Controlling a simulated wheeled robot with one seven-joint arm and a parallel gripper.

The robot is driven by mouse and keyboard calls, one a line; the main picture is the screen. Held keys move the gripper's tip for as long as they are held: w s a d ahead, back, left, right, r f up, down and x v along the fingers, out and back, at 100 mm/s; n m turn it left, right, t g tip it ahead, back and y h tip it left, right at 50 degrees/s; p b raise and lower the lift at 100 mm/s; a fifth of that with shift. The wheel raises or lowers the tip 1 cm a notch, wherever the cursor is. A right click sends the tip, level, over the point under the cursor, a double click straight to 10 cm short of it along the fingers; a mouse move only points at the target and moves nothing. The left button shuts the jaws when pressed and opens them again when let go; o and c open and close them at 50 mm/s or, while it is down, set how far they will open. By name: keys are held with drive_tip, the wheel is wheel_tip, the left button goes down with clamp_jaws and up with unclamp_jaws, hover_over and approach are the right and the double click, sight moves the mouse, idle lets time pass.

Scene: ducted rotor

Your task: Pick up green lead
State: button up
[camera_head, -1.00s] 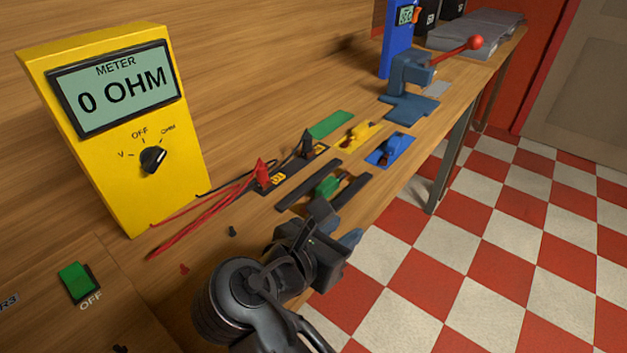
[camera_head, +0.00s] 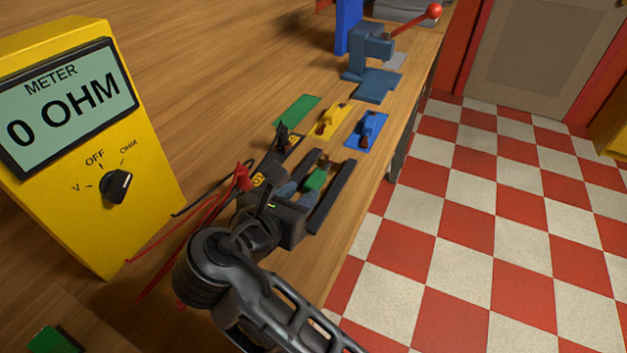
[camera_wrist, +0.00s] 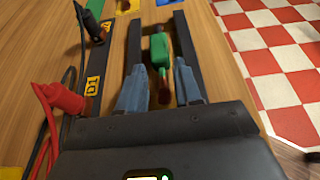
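The green lead (camera_head: 316,180) lies on the wooden bench between two dark rails. In the wrist view the green lead (camera_wrist: 159,50) runs lengthwise, with a dark end near my palm. My gripper (camera_head: 300,193) is low over the bench at the near end of the rails. In the wrist view its two blue-grey fingers (camera_wrist: 160,66) are spread, one on each side of the lead's near part, with gaps showing on both sides. I cannot tell the fingers' height over the bench.
Dark rails (camera_head: 333,197) flank the lead closely. Red (camera_head: 242,178) and black (camera_head: 282,135) probes with cables stand to the left, near the yellow meter (camera_head: 95,150) reading 0 OHM. Yellow (camera_head: 327,121) and blue (camera_head: 366,130) pieces and a blue press (camera_head: 372,65) lie beyond. The bench edge is right.

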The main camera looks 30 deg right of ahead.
sight(308, 188)
drive_tip(key=shift+x, duration=1.75)
clamp_jaws()
